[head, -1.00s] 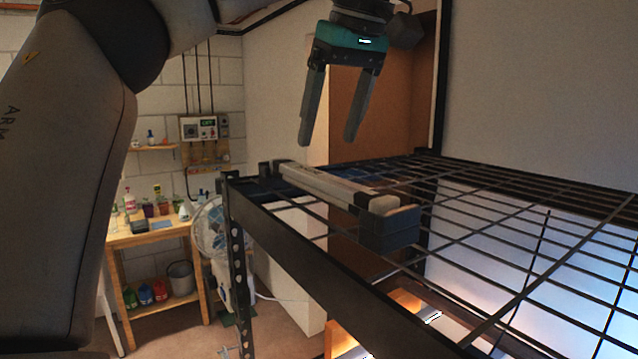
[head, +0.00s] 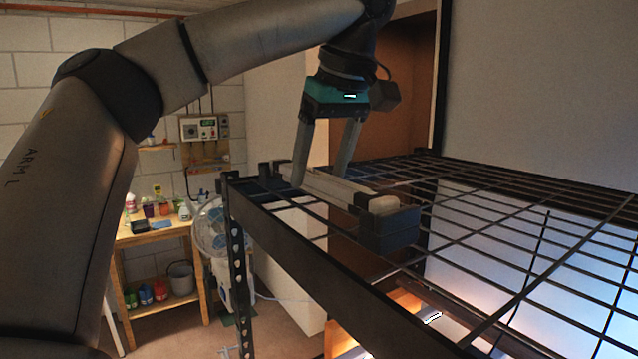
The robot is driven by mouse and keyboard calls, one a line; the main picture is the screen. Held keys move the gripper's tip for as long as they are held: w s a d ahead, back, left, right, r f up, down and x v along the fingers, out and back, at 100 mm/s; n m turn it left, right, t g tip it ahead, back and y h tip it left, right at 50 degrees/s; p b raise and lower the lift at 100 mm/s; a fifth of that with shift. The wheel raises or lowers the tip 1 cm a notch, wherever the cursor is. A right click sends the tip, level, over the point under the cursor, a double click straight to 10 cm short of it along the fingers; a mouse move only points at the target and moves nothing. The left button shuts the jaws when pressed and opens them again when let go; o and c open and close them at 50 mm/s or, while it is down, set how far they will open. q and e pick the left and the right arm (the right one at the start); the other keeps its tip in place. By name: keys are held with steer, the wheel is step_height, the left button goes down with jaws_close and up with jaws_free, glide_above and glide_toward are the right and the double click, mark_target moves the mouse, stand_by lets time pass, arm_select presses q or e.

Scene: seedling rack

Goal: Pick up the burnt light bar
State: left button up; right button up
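The light bar (head: 350,190) is a long pale bar lying on the top wire shelf of the black rack, near its left corner. Its near end sits in a dark block-shaped holder (head: 388,229), and its far end is by another dark holder (head: 270,172). My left gripper (head: 318,180) points down at the bar with its two fingers apart. One finger is in front of the bar and the other appears behind it. I cannot tell whether they touch it. My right gripper is not in view.
The wire shelf (head: 500,218) stretches clear to the right, with a black post (head: 442,80) behind it. A wooden workbench (head: 150,238) with bottles and a fan (head: 209,229) stand at the left, beyond the rack. Lit panels glow below the shelf.

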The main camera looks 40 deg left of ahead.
arm_select(q)
jaws_close()
stand_by(0.3)
steer(key=shift+r, duration=0.15)
stand_by(0.3)
